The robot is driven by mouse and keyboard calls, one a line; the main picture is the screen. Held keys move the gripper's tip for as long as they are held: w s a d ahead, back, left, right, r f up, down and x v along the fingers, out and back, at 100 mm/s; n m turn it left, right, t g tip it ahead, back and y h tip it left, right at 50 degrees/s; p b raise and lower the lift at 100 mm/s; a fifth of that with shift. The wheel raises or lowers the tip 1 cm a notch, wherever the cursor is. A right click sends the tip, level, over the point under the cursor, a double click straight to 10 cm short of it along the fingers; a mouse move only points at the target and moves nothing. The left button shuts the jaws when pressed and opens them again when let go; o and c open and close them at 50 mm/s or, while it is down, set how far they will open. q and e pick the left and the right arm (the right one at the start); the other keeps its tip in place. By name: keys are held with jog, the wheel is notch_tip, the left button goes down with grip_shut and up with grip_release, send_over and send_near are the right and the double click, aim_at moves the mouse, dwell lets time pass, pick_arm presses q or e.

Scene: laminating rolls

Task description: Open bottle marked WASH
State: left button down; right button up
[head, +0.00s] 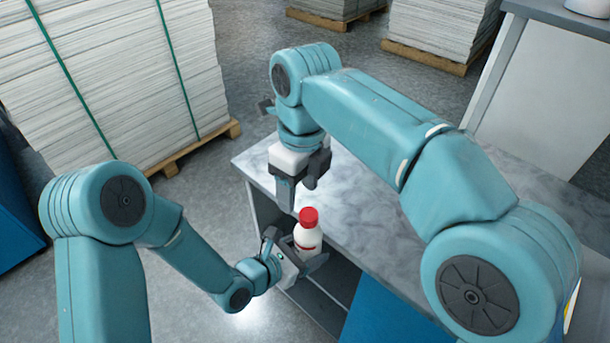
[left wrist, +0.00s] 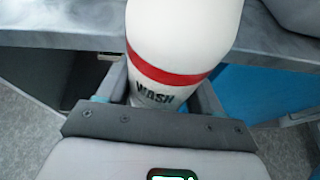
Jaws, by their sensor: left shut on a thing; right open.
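The white bottle (head: 308,238) with a red cap (head: 309,216) is upright in the head view, at the edge of the grey worktop. In the left wrist view the bottle (left wrist: 185,35) shows a red band and the word WASH; its cap is out of that view. My left gripper (head: 306,262) is shut on the bottle's body from the left. It also shows in the left wrist view (left wrist: 165,95). My right gripper (head: 300,195) is open and points down, just above the red cap and apart from it.
The grey worktop (head: 365,205) extends right behind the bottle, mostly bare where visible. A blue panel (head: 378,310) is below its front edge. Strapped paper stacks (head: 120,80) stand on pallets at the back left, with more behind. A white container (head: 588,6) is at the top right.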

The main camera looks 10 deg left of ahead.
aim_at(305, 211)
jog(key=shift+w+d+r+m+h, duration=0.15)
jog(key=shift+w+d+m, duration=0.15)
jog(key=shift+w, duration=0.15)
jog(key=shift+w+d+m+h, duration=0.15)
jog(key=shift+w+m, duration=0.15)
jog(key=shift+w, duration=0.15)
notch_tip(305, 211, down, 7)
jog(key=shift+r, duration=0.1)
jog(key=shift+s+f, duration=0.2)
jog(key=shift+f, duration=0.15)
